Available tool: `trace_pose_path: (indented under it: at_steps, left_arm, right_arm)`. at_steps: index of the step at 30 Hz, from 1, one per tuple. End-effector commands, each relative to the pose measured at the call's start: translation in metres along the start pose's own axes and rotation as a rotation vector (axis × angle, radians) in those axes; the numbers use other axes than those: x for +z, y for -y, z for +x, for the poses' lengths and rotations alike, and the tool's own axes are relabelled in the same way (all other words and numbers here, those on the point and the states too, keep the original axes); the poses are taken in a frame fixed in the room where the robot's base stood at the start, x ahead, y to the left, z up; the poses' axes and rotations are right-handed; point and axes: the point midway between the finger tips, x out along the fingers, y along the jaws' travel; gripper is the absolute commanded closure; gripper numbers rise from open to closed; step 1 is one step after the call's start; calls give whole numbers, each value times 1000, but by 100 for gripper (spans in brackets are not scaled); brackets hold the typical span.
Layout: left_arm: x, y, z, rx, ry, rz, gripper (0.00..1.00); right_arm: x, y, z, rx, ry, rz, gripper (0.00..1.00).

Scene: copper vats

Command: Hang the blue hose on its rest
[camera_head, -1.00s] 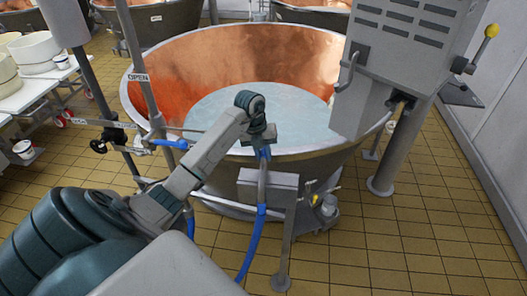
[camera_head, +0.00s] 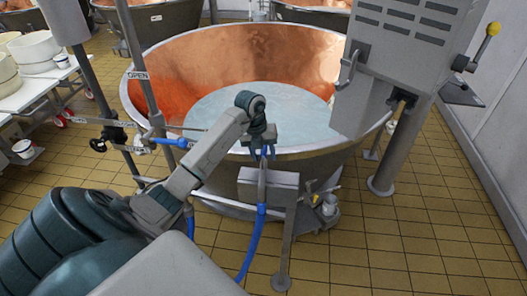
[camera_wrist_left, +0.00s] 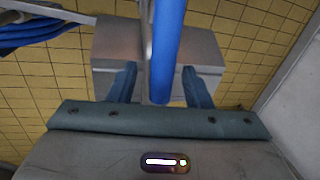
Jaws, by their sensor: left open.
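The blue hose (camera_head: 255,235) hangs in front of the copper vat, beside a grey metal box on a post (camera_head: 270,187). In the left wrist view, a blue tube end (camera_wrist_left: 167,50) lies between the two spread fingers of the left gripper (camera_wrist_left: 160,88), with gaps on both sides. A thin metal rod (camera_wrist_left: 147,30) runs beside it. I cannot tell which part is the rest, or whether the hose bears on it. My right gripper is not in view.
The copper vat (camera_head: 215,55) holds pale liquid behind the gripper. A grey machine cabinet (camera_head: 400,55) stands at the right. Blue coils (camera_wrist_left: 40,28) show at the wrist view's upper left.

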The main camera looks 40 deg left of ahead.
Motion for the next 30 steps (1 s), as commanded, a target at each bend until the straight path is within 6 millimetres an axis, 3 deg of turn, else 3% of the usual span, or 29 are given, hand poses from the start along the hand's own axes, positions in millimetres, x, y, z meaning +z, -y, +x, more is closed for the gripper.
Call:
trace_pose_path:
  at_steps: [5, 10, 16, 22, 30]
  left_arm:
    - [2, 0, -16, -1, 5, 1, 55]
    - [2, -1, -51, 0, 8, 2, 55]
    - [1, 1, -96, 0, 2, 1, 55]
    - [0, 1, -108, -1, 0, 1, 55]
    - [0, 1, -107, -6, 1, 4, 55]
  right_arm:
    - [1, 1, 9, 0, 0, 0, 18]
    - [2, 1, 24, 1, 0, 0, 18]
    - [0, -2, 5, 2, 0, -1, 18]
    - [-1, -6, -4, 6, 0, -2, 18]
    - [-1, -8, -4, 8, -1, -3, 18]
